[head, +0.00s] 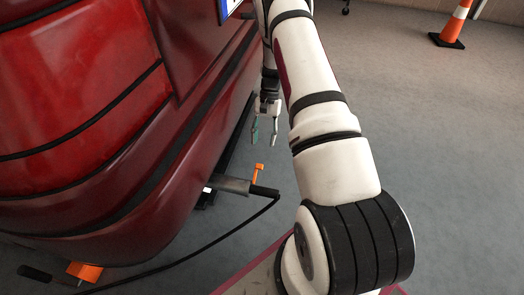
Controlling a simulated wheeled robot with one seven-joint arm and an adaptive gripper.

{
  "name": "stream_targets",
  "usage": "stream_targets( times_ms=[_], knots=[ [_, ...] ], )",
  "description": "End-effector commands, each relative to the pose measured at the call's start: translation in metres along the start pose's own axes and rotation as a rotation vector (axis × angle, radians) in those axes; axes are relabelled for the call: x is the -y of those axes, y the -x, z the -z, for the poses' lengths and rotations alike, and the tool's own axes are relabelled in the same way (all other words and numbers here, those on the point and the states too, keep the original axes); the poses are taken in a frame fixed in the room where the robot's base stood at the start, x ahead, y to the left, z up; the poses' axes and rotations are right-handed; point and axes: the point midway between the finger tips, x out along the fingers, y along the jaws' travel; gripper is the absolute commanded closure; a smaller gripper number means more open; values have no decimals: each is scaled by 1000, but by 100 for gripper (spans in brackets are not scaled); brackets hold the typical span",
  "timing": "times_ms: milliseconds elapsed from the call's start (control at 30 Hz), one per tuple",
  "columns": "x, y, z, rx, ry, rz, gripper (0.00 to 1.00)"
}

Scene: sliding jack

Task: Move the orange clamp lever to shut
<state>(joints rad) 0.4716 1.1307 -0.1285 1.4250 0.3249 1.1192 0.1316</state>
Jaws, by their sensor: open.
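A small orange clamp lever (257,172) stands up from a grey bar (232,184) beside the lower corner of the red car. The bar ends in a black grip or sleeve (264,191). My gripper (265,135) hangs fingers down above and slightly right of the lever in the picture. Its fingers are apart and nothing is between them. A gap shows between the fingertips and the lever. The lever's base is small and its exact angle is hard to tell.
The red car body (80,130) fills the left side, close to my gripper. A black cable (215,238) curves from the bar to the lower left, near an orange part (86,271). The grey floor (440,140) is open on the right, with a traffic cone (455,24) far back.

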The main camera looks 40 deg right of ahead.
Motion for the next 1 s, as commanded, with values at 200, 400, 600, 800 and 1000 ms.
stream_targets(
  times_ms=[200, 400, 600, 800, 1000],
  knots=[
    [0, 27, 1, -2, 1, 0, 57],
    [0, 33, 1, -1, 0, -1, 57],
    [0, 33, 1, -1, 0, -1, 57],
    [0, 33, 1, -1, 0, -1, 57],
    [4, 45, -8, -11, 14, -1, 57]
  ],
)
